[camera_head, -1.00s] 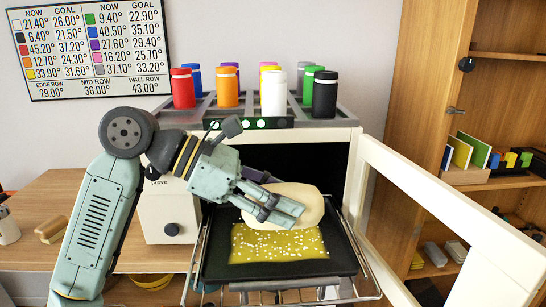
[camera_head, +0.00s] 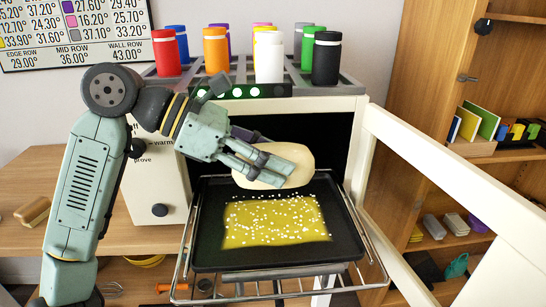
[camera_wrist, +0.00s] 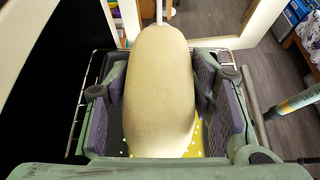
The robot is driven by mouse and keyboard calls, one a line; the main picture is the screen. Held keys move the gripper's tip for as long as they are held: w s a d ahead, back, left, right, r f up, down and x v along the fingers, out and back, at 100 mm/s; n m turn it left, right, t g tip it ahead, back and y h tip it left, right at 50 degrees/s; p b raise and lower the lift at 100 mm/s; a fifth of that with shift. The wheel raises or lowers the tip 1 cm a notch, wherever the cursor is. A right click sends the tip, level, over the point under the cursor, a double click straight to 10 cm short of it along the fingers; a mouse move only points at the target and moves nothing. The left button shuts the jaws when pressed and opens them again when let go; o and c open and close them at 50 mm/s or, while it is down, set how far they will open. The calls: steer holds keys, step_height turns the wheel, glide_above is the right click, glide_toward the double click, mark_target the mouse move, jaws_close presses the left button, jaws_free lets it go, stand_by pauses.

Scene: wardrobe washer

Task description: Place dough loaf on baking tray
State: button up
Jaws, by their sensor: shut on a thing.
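The dough loaf (camera_head: 277,168) is pale and oval. My gripper (camera_head: 272,165) is shut on it, and in the wrist view the loaf (camera_wrist: 160,90) sits between the two purple finger pads. The loaf is over the back part of the black baking tray (camera_head: 345,245). It looks held above the tray, but the exact gap cannot be told. The tray lies on a pulled-out wire rack (camera_head: 375,262) in front of the oven. A yellow sheet with white specks (camera_head: 275,222) lies on the tray. The loaf's underside is hidden.
The open cream oven door (camera_head: 440,180) stands to the right. Several coloured canisters (camera_head: 269,62) stand in a rack on top of the oven. The control box with a knob (camera_head: 158,185) is at left. A small brown loaf-like object (camera_head: 34,212) lies on the wooden counter (camera_head: 30,165).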

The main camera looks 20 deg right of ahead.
steer(key=shift+f+b, duration=3.6)
steer(key=shift+f, duration=0.3)
steer(key=shift+f+b, duration=0.35)
steer(key=o, duration=1.6)
steer(key=shift+r, duration=0.1)
steer(key=shift+o, duration=0.3)
steer(key=shift+o, duration=1.4)
steer(key=v, duration=1.2)
